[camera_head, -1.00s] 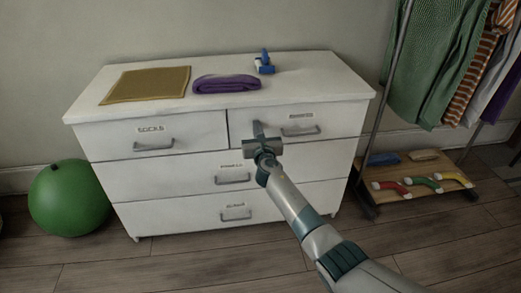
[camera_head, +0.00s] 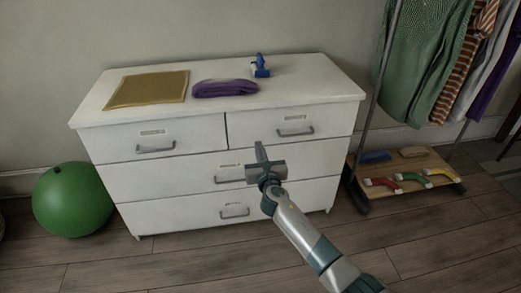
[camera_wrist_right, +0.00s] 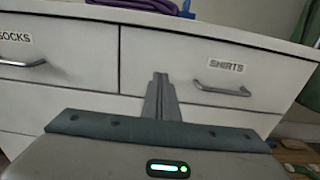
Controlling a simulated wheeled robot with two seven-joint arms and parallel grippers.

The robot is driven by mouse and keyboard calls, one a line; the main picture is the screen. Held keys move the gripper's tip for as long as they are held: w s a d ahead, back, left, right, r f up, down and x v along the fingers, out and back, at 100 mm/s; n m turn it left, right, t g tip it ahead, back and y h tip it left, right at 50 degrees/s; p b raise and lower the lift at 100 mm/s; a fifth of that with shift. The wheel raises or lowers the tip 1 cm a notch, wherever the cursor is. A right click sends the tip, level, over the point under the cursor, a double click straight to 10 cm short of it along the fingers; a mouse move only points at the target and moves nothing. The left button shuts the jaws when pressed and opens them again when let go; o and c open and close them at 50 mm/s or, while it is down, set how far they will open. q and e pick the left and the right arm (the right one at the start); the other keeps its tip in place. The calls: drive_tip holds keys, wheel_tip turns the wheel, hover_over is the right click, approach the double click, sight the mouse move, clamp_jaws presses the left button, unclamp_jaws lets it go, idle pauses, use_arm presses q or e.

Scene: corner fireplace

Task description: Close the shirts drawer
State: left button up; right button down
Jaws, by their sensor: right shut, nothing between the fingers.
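The white dresser (camera_head: 105,112) has a shirts drawer (camera_head: 262,124) at its top right. Its label reads SHIRTS in the right wrist view, where the drawer front (camera_wrist_right: 215,62) also shows. The drawer front looks about flush with the drawer beside it, with thin dark seams around it. Its grey handle (camera_head: 295,133) is free; it shows right of the fingers in the wrist view (camera_wrist_right: 222,90). My right gripper (camera_head: 261,152) is shut and empty, in front of the dresser, lower left of that handle. Contact with the dresser cannot be told. My left gripper is not in view.
A yellow cloth (camera_head: 148,89), a folded purple cloth (camera_head: 225,89) and a blue object (camera_head: 260,67) lie on the dresser top. A green ball (camera_head: 73,200) stands at left. A clothes rack with a wooden shelf (camera_head: 405,180) stands at right. Floor in front is clear.

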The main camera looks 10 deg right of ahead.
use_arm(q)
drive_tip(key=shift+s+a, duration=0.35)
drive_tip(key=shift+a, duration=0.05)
use_arm(e)
drive_tip(key=shift+s+d, duration=0.1)
drive_tip(key=shift+s, duration=1.1)
